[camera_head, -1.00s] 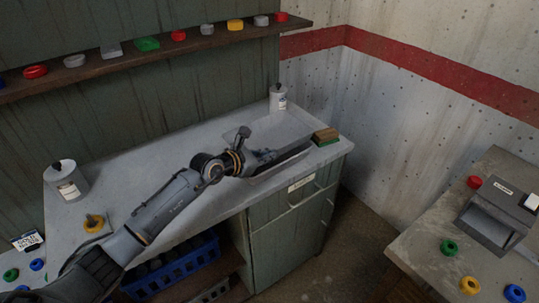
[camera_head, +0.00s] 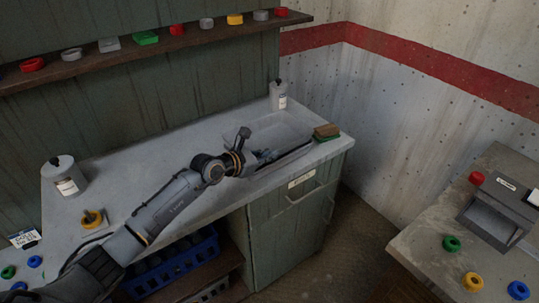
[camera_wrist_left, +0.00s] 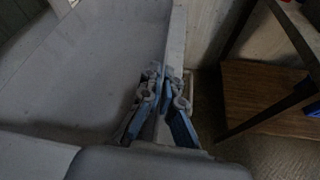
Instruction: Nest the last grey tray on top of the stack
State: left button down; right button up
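A light grey tray (camera_head: 287,128) is at the right part of the grey bench, in front of the white bottle. It is hard to tell from the bench top, and I cannot make out separate trays of a stack beneath it. My left gripper (camera_head: 270,156) is at the tray's near side. In the left wrist view the tray (camera_wrist_left: 100,60) fills the left side, and my left gripper's fingers (camera_wrist_left: 166,74) are closed on its long rim, one on each side. My right gripper is not in view.
A sponge-like brown and green block (camera_head: 326,132) lies close to the tray's right end. A white bottle (camera_head: 278,97) stands behind, and a white canister (camera_head: 65,179) at the bench's left. A second table (camera_head: 425,240) is at right.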

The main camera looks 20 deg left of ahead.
pick_arm(q)
jog(key=shift+f+b, duration=0.45)
jog(key=shift+f, duration=0.15)
jog(key=c, duration=1.4)
grip_release()
jog(key=shift+c, duration=0.2)
jog(key=shift+c, duration=0.8)
jog(key=shift+s+a+r+p, duration=0.2)
jog(key=shift+s+r+p, duration=0.2)
jog(key=shift+p, duration=0.25)
jog(key=s+a+r+p, duration=0.1)
jog(key=s+r+p, duration=0.2)
jog(key=r+p, duration=0.5)
jog(key=shift+s+a+p, duration=0.15)
jog(key=shift+a+p, duration=0.2)
jog(key=shift+a, duration=0.05)
